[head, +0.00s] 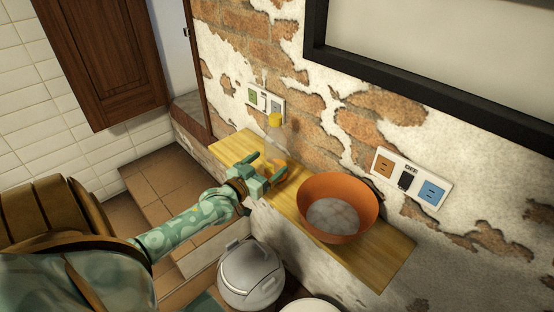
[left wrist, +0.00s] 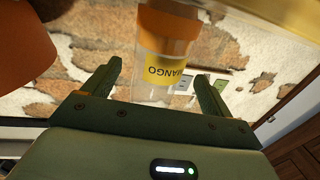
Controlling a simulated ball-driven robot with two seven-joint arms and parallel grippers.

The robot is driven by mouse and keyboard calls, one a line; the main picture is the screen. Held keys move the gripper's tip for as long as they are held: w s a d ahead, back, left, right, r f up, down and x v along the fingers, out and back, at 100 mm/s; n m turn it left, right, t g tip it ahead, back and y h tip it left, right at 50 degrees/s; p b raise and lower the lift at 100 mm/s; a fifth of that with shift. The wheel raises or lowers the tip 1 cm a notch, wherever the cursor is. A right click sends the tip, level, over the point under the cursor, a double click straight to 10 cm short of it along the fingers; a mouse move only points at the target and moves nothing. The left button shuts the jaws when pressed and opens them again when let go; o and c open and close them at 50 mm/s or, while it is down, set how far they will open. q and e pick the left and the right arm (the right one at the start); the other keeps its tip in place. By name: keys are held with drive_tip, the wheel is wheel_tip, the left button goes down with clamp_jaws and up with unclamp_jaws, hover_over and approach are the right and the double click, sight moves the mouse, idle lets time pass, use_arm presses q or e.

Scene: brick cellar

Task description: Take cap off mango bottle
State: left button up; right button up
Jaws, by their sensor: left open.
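The mango bottle stands on a narrow wooden shelf (head: 385,262) against the brick wall. My left gripper (head: 264,169) is open at the bottle's lower part. In the wrist view its two fingers (left wrist: 155,88) stand on either side of the bottle, with gaps visible. My right gripper is out of view.
An orange bowl (head: 340,190) with pale round contents sits on the shelf, right of my left gripper. Wall socket plates (head: 413,177) are behind. A grey lidded bin (head: 250,275) stands on the floor below. The shelf's right end is clear.

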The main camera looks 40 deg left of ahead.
sight(279, 156)
use_arm(q)
drive_tip(key=w, duration=0.2)
drive_tip(key=w+b, duration=0.1)
drive_tip(key=w, duration=0.2)
drive_tip(key=shift+w+a+f+b, duration=0.1)
drive_tip(key=shift+w+f+b, duration=0.15)
drive_tip(key=shift+w+b, duration=0.15)
drive_tip(key=shift+r, duration=0.1)
drive_tip(key=shift+c, duration=1.3)
drive_tip(key=c, duration=0.9)
